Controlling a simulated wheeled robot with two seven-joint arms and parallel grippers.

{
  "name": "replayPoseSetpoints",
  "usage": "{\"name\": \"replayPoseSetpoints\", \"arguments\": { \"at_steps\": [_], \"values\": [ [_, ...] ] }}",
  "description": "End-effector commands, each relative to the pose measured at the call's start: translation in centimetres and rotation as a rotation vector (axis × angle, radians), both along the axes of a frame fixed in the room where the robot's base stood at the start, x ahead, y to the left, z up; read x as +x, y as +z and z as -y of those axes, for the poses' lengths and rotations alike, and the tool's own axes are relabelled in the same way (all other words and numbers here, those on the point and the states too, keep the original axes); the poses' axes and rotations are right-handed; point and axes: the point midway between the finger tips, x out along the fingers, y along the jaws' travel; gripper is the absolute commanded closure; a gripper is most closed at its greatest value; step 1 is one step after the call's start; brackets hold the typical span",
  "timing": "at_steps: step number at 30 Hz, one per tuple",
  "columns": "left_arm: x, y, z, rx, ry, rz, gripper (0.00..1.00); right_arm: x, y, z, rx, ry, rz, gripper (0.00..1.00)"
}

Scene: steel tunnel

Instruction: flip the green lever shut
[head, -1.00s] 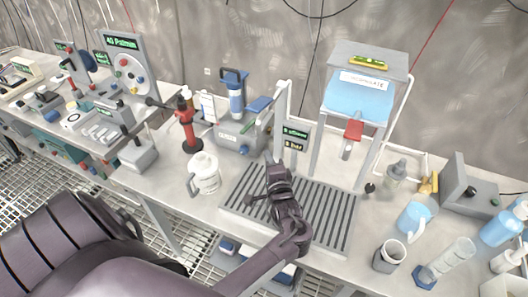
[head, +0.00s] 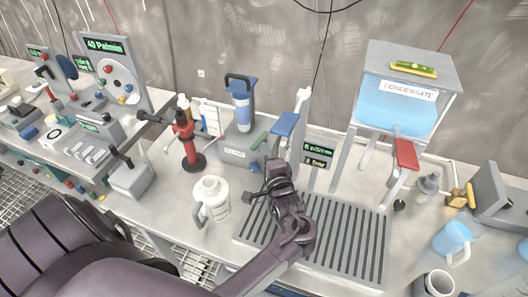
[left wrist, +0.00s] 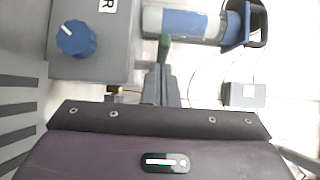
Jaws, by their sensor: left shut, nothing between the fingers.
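The green lever (head: 259,141) is a short green handle at the right side of the grey filter box (head: 238,153), below a blue lever. In the left wrist view the green lever (left wrist: 164,46) shows end-on at the tips of my fingers, between the box and the blue-banded cylinder. My left gripper (head: 275,168) is over the back-left edge of the slatted tray, just in front of the lever. Its fingers (left wrist: 160,82) are shut with nothing between them. I cannot tell whether they touch the lever. My right gripper is not in view.
A blue lever (head: 285,124) stands beside a white post. A white jug (head: 212,199) and a red stand (head: 187,142) are to the left. The condensate tank (head: 397,102) with a red lever (head: 406,154) is to the right. The slatted tray (head: 345,240) is bare.

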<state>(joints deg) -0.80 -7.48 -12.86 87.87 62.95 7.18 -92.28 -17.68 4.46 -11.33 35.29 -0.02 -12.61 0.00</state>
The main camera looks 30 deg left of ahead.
Motion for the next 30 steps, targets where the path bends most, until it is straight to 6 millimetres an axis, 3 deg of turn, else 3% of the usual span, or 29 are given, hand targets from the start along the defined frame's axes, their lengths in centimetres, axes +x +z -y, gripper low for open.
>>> {"name": "replayPoseSetpoints", "arguments": {
  "at_steps": [8,21,30],
  "values": [
    [-0.1,0.1,-0.1,0.001,-0.004,0.0,1.0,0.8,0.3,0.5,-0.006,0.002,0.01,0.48],
    [-1.1,0.5,-2.1,0.004,-0.264,-0.004,1.0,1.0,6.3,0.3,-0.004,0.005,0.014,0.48],
    [-1.2,0.0,-2.6,0.001,-0.265,0.001,1.0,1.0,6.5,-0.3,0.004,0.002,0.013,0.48]
  ]
}}
